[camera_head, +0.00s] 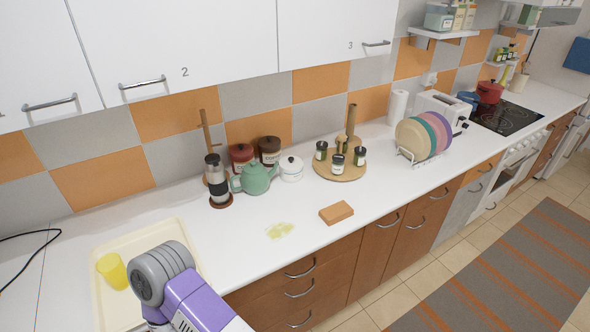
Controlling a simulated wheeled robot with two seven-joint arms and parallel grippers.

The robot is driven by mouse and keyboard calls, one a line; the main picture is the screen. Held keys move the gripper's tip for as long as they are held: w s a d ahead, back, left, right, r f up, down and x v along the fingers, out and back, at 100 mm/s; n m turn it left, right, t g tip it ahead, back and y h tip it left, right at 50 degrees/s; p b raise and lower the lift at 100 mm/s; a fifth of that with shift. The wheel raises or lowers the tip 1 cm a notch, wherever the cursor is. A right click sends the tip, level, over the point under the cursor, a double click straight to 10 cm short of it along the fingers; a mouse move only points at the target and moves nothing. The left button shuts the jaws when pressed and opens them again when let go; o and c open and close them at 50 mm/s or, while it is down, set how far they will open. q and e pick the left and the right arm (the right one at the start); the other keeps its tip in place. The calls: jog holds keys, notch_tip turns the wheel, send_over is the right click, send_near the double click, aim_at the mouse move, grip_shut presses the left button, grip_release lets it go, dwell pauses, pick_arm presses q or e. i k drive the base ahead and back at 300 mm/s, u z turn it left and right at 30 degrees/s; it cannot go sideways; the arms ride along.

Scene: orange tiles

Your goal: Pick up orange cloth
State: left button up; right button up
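The orange cloth (337,212) looks like a flat, folded orange-brown block. It lies on the white counter (370,190) near the front edge, right of a pale yellow spill (280,230). Nothing touches it. A purple and grey link of my arm shows at the lower left, over the cream tray, well left of the cloth. No fingers of my left or right gripper are in view.
A yellow cup (112,270) is in the cream tray (110,248). Behind the spill stand a French press (217,180), a green teapot (256,179) and a white pot (291,169). A round wooden board (325,171) holds jars. A plate rack (430,161) stands right. Counter around the cloth is clear.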

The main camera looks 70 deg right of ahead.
aim_at(333, 214)
jog(key=z, duration=2.9)
